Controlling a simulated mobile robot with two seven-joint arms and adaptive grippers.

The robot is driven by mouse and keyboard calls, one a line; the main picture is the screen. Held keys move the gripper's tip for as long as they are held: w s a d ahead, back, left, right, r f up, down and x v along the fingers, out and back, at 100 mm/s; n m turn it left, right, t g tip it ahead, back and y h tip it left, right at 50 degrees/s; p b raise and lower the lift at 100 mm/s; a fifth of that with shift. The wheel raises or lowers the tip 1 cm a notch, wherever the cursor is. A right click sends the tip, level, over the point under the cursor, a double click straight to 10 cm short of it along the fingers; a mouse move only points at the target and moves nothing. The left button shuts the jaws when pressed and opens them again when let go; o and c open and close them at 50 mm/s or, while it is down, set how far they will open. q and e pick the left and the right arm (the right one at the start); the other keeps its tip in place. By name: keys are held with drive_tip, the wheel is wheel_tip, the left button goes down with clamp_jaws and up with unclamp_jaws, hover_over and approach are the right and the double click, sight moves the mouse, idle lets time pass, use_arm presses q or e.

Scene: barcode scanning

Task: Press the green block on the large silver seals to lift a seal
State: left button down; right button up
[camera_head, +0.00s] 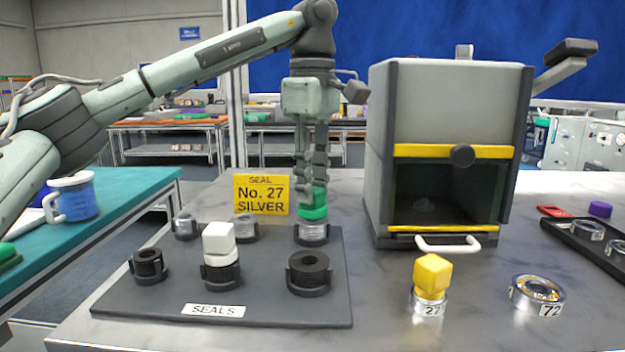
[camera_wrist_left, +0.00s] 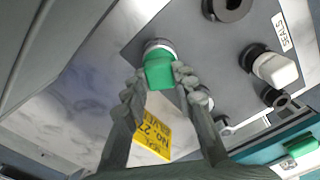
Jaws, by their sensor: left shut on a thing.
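My left gripper (camera_head: 312,190) points down over the back right of the seals board (camera_head: 170,300). It is shut on the green block (camera_head: 313,208), which also shows between the fingers in the left wrist view (camera_wrist_left: 160,73). The block is upright, right above a silver seal stack (camera_head: 312,232) in a dark holder. It looks to be at the top of the stack, but I cannot tell whether it presses on it. My right gripper is not in view.
Black seal stacks (camera_head: 308,273) and a white block (camera_head: 219,238) on a white stack stand on the board. A yellow sign (camera_head: 261,194) reads "No. 27 SILVER". A grey machine (camera_head: 445,145) stands right, with a yellow block (camera_head: 432,274) and ring 72 (camera_head: 536,292) before it.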

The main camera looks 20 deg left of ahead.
use_arm(q)
drive_tip(key=shift+s+f, duration=0.1)
drive_tip(key=shift+f, duration=0.7)
idle(1.2)
drive_tip(key=shift+r, duration=0.1)
wheel_tip(320, 180, up, 5)
drive_tip(key=p, duration=0.4)
drive_tip(key=shift+r+p, duration=0.1)
drive_tip(key=shift+p, duration=0.25)
drive_tip(key=shift+r, duration=1)
